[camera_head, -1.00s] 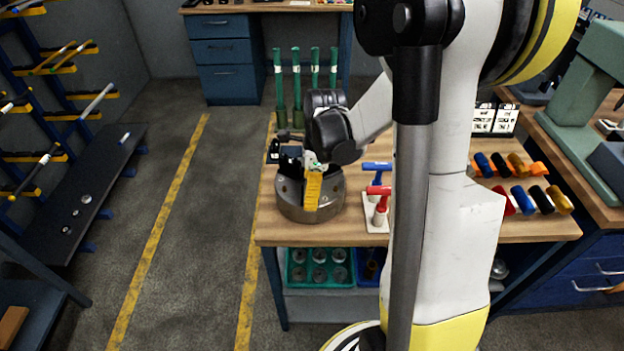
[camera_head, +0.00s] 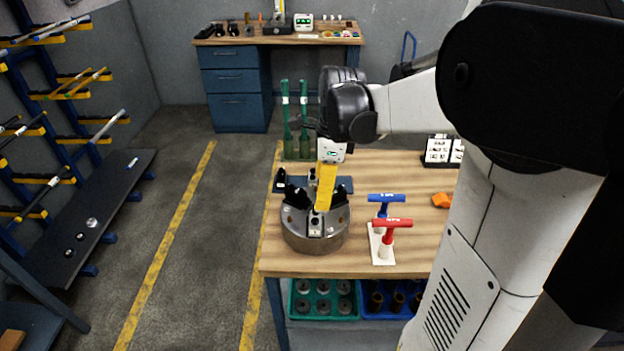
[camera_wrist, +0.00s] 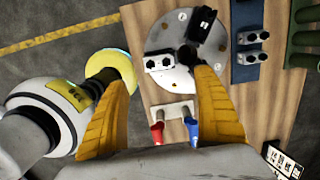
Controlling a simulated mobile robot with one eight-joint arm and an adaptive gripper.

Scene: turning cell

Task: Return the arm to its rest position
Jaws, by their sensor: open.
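My gripper (camera_head: 322,205) is above the round grey chuck (camera_head: 312,242) on the wooden bench. In the head view its yellow fingers point down and overlap the chuck's upper side. In the wrist view my gripper (camera_wrist: 163,78) has its two yellow fingers wide apart with nothing held between them. The chuck (camera_wrist: 173,25) lies beyond the fingertips there, with dark jaws and a pale metal jaw piece (camera_wrist: 159,63) on its face. My arm comes in from the right, bent and stretched over the bench.
Blue (camera_head: 386,198) and red (camera_head: 388,223) T-handle tools stand in a white holder right of the chuck. Green upright items (camera_head: 304,120) stand behind it. Green (camera_head: 323,300) and blue bins are under the bench (camera_head: 400,170). Open floor lies left, before a rod rack.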

